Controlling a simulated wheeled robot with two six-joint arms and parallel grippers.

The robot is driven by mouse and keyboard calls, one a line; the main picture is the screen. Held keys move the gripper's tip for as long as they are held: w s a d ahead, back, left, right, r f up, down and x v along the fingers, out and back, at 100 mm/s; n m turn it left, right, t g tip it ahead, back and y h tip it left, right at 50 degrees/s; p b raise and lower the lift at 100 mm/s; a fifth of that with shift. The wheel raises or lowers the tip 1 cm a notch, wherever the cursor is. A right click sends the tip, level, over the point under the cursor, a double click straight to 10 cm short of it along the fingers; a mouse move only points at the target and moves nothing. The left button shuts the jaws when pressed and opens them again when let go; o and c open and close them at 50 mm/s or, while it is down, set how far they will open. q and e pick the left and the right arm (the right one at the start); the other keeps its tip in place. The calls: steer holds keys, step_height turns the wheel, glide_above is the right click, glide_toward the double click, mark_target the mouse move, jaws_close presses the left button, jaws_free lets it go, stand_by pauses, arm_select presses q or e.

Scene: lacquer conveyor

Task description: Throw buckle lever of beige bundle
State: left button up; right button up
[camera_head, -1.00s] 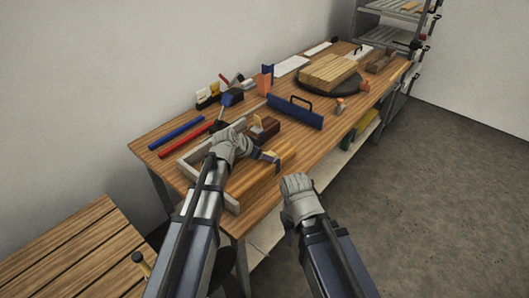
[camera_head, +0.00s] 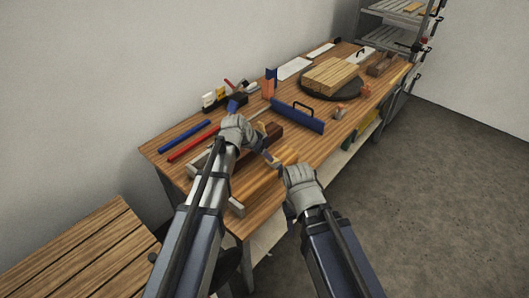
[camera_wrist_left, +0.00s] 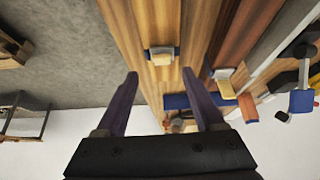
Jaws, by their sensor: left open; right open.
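A pale stack of boards (camera_head: 330,73), which may be the beige bundle, lies on a black round plate (camera_head: 346,93) towards the bench's far end. I cannot make out a buckle lever on it. My left gripper (camera_head: 237,128) is over the nearer part of the bench, well short of the stack. The left wrist view shows its two dark fingers (camera_wrist_left: 160,85) spread and empty. A small beige block with dark ends (camera_wrist_left: 162,55) lies beyond their tips. My right gripper (camera_head: 298,180) is at the bench's front edge; its fingertips are hard to see.
A blue block with a black handle (camera_head: 297,115) stands between my left gripper and the stack. A brown wooden tool (camera_head: 268,137) lies beside the left gripper. Red (camera_head: 193,143) and blue (camera_head: 184,136) bars lie at the back left. A slatted table (camera_head: 85,255) is at lower left.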

arm_select(q)
steer(key=shift+w+d+r+g+y+p, duration=0.1)
steer(key=shift+w+r+g+y+p, duration=0.2)
steer(key=shift+r+g+y+p, duration=0.35)
arm_select(e)
step_height(320, 180, up, 3)
steer(key=shift+s+a+f, duration=0.1)
steer(key=shift+s, duration=0.05)
arm_select(q)
steer(key=b+x, duration=0.7)
steer(key=x, duration=0.1)
steer(key=shift+r, duration=0.1)
arm_select(e)
step_height(320, 180, down, 7)
steer(key=shift+f, duration=0.1)
arm_select(q)
jaws_close()
